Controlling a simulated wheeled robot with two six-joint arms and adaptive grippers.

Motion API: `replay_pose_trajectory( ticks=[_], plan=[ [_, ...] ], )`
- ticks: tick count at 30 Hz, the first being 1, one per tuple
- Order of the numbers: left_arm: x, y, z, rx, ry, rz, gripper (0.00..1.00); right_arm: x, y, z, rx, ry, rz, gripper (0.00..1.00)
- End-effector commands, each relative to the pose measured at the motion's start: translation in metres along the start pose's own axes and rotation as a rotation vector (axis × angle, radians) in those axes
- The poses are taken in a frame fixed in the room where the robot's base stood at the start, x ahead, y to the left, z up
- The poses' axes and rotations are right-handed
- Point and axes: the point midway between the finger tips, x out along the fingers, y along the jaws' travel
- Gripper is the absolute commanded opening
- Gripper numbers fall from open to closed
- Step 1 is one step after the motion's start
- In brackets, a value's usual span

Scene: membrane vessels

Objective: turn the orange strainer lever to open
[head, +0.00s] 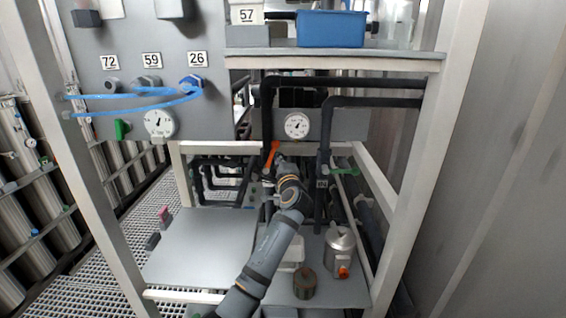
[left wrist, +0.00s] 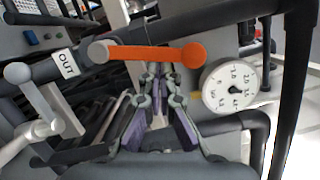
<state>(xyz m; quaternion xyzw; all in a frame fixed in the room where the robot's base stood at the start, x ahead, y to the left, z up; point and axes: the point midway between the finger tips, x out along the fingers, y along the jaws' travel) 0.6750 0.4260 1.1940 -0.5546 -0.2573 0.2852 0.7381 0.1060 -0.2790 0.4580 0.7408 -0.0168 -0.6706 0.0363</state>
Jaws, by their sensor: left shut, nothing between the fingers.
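The orange strainer lever (head: 271,155) stands nearly upright, tilted slightly, below the round gauge in the head view. In the left wrist view the lever (left wrist: 150,53) lies across the picture, with a grey knob at its left end and an orange round end at right. My left gripper (left wrist: 157,70) is shut and empty, its fingertips just below the middle of the lever in that view. I cannot tell whether they touch it. In the head view my left gripper (head: 281,160) is beside the lever, partly hidden by its own wrist. My right gripper is not in view.
A white gauge (head: 297,125) sits above the lever; it also shows in the left wrist view (left wrist: 232,87). Black pipes (head: 325,150) and a green lever (head: 343,172) are at right. A grey lever (left wrist: 42,97) and an OUT label (left wrist: 65,62) are at left in the wrist view.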

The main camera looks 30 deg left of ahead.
Motion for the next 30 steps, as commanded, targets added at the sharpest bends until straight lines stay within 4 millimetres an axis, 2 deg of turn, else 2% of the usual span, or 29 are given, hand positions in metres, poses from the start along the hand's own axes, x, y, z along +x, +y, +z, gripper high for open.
replay_pose_trajectory(
  ticks=[7,30],
  plan=[
    [0.003,-0.005,0.012,-0.157,-0.002,0.040,0.00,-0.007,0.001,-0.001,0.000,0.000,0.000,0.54],
    [0.005,-0.005,0.019,-0.155,0.000,0.039,0.00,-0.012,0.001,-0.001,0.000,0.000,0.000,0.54]
  ],
)
